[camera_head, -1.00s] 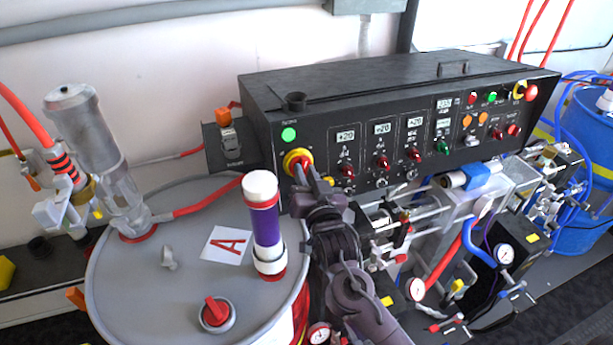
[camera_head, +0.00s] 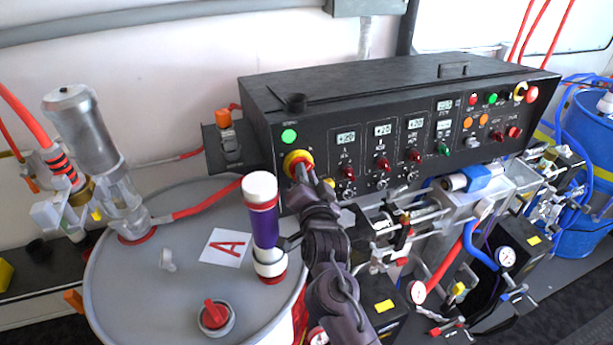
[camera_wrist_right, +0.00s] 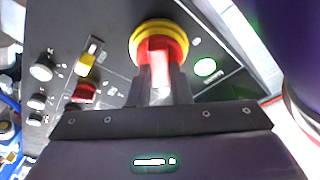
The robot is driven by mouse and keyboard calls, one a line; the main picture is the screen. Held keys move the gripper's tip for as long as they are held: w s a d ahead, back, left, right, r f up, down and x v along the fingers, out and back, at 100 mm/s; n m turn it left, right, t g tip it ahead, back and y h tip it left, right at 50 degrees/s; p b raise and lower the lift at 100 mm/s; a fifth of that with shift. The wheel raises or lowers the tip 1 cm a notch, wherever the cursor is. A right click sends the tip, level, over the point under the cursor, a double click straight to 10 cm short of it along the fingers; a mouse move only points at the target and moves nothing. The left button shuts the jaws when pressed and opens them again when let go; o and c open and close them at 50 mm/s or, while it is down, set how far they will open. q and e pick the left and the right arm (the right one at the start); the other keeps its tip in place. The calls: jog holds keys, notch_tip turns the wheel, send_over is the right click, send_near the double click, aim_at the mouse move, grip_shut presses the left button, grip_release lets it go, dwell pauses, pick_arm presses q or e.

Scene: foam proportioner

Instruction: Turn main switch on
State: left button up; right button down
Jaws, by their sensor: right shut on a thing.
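The main switch (camera_head: 297,160) is a red knob on a yellow round base at the lower left of the black control panel's front face. A lit green round lamp (camera_head: 289,135) sits just above it. My right gripper (camera_head: 303,174) reaches up to the switch from below and covers part of the knob. In the right wrist view the switch (camera_wrist_right: 158,38) is at the top centre, and the right gripper's fingers (camera_wrist_right: 160,88) are closed on its red knob. My left gripper is not in view.
The black control box (camera_head: 390,90) carries several knobs, displays and lamps. A grey drum (camera_head: 130,285) with a purple and white cylinder (camera_head: 263,220) stands left of my right arm. Pipes, gauges and valves crowd the right, beside a blue barrel (camera_head: 590,140).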

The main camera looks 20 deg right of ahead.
jog(key=c, duration=1.3)
grip_release()
jog(key=shift+c, duration=0.2)
jog(key=s+a+b, duration=0.1)
jog(key=s+b, duration=0.2)
jog(key=s, duration=0.4)
jog(key=shift+s, duration=0.4)
